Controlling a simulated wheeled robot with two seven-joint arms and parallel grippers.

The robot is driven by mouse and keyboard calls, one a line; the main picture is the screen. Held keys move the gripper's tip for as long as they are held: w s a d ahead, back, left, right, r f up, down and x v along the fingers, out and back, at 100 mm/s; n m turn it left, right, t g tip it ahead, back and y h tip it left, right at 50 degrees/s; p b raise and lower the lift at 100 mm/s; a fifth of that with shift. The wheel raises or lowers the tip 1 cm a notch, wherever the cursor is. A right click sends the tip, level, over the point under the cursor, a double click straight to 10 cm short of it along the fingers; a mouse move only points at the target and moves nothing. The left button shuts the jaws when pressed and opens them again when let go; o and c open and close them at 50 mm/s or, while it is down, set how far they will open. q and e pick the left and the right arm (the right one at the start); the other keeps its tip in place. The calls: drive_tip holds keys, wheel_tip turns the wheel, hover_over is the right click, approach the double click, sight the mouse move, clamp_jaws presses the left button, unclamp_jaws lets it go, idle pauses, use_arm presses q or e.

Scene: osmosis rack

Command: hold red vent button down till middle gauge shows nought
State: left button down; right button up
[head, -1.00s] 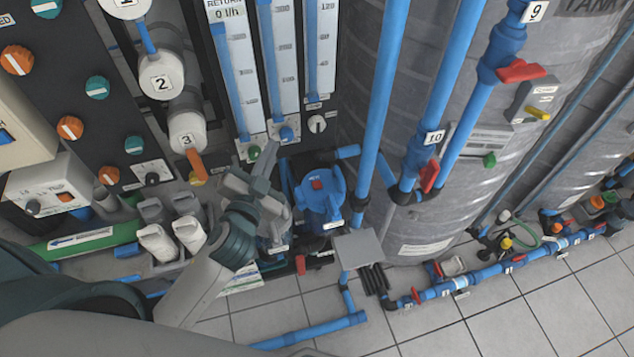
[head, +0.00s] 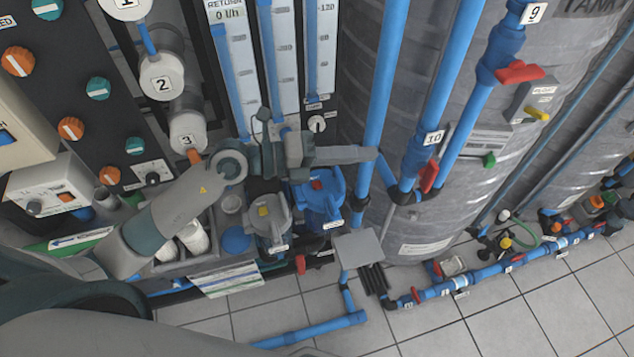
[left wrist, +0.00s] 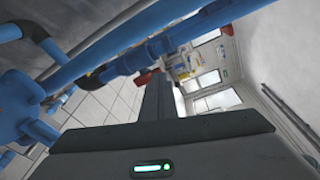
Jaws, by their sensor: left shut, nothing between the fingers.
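The red button (head: 317,184) sits on top of a blue filter housing (head: 322,205) below the flow tubes. My left gripper (head: 374,153) is shut and empty, pointing right, with its fingers above and beyond the red button in the picture, its tip by the blue vertical pipe. I cannot tell whether it touches the pipe. The left wrist view shows the shut fingers (left wrist: 153,85) close to blue pipes, with blue housing parts at the left edge. The button does not show there. Three flow tubes (head: 283,60) stand behind; I cannot make out a middle gauge. My right gripper is out of view.
A grey housing with a yellow button (head: 263,211) stands left of the blue one. Blue vertical pipes (head: 380,90) and a red-handled valve (head: 428,177) stand to the right, before a large grey tank (head: 415,220). Tiled floor (head: 420,330) is open at the front.

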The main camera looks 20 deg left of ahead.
use_arm(q)
drive_tip(key=w+a+f+m+g+y, duration=0.1)
drive_tip(key=w+a+f+y, duration=0.15)
drive_tip(key=f, duration=0.25)
drive_tip(key=y, duration=0.6)
hover_over(313, 188)
wheel_tip(313, 188, down, 4)
drive_tip(key=shift+a+r, duration=0.1)
drive_tip(key=shift+r, duration=0.1)
drive_tip(key=shift+f, duration=0.1)
wheel_tip(313, 188, down, 7)
drive_tip(key=b, duration=0.5)
drive_tip(key=shift+f, duration=0.15)
drive_tip(key=shift+f+b, duration=0.5)
drive_tip(key=shift+f, duration=0.2)
drive_tip(key=shift+f, duration=0.1)
idle(0.5)
drive_tip(key=shift+f+b, duration=0.3)
drive_tip(key=shift+b, duration=0.05)
drive_tip(key=shift+f+b, duration=0.4)
drive_tip(key=shift+f, duration=0.05)
idle(2.9)
